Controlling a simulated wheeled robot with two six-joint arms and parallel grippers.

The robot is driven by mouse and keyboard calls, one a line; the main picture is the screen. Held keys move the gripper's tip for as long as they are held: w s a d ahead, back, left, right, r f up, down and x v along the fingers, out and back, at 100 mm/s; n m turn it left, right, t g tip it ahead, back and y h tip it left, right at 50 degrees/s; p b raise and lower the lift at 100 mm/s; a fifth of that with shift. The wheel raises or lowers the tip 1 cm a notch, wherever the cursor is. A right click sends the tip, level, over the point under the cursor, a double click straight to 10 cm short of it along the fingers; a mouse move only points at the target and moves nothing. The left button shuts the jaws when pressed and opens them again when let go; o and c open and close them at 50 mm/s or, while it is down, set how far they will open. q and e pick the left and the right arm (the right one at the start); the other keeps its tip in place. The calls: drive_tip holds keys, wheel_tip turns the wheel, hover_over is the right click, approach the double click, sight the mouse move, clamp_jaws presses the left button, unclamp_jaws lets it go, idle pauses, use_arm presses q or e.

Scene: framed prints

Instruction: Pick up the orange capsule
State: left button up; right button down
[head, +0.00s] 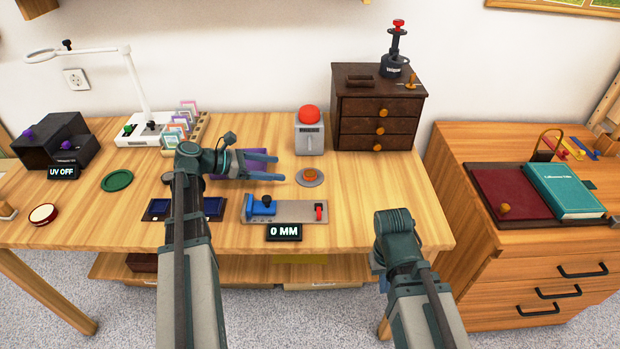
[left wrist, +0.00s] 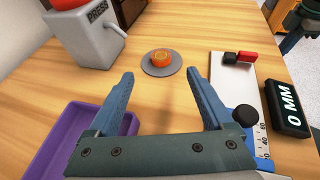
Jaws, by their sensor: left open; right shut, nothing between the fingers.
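The orange capsule (head: 310,174) is a small round disc lying on a grey round plate (head: 299,180) on the table. In the left wrist view the capsule (left wrist: 161,57) sits on the plate (left wrist: 148,69), ahead of and between the fingertips. My left gripper (head: 276,167) is open and empty, to the left of the plate with its fingers pointing at it; in the left wrist view the gripper (left wrist: 164,78) is apart from the capsule. My right arm shows at the lower right, but its fingers are hidden in the head view.
A grey device with a red dome (head: 308,130) stands behind the plate. A blue-jawed measuring slide (head: 288,209) with a "0 MM" display (head: 284,232) lies in front. A purple tray (left wrist: 62,142) is beside my left gripper. A dark drawer box (head: 377,110) stands at the back right.

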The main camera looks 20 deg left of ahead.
sight(305, 172)
use_arm(q)
drive_tip(key=b+x, duration=0.1)
drive_tip(key=x, duration=0.3)
drive_tip(key=shift+w+d+f, duration=0.2)
drive_tip(key=shift+d+f, duration=0.05)
drive_tip(key=shift+d, duration=0.05)
drive_tip(key=shift+w+d+f+b, duration=0.1)
drive_tip(key=shift+d+f+b, duration=0.15)
drive_tip(key=shift+b, duration=0.15)
drive_tip(key=b+x, duration=0.2)
drive_tip(key=x, duration=0.2)
drive_tip(key=shift+w+d+f, duration=0.15)
drive_tip(key=shift+d, duration=0.05)
drive_tip(key=shift+c, duration=0.3)
clamp_jaws()
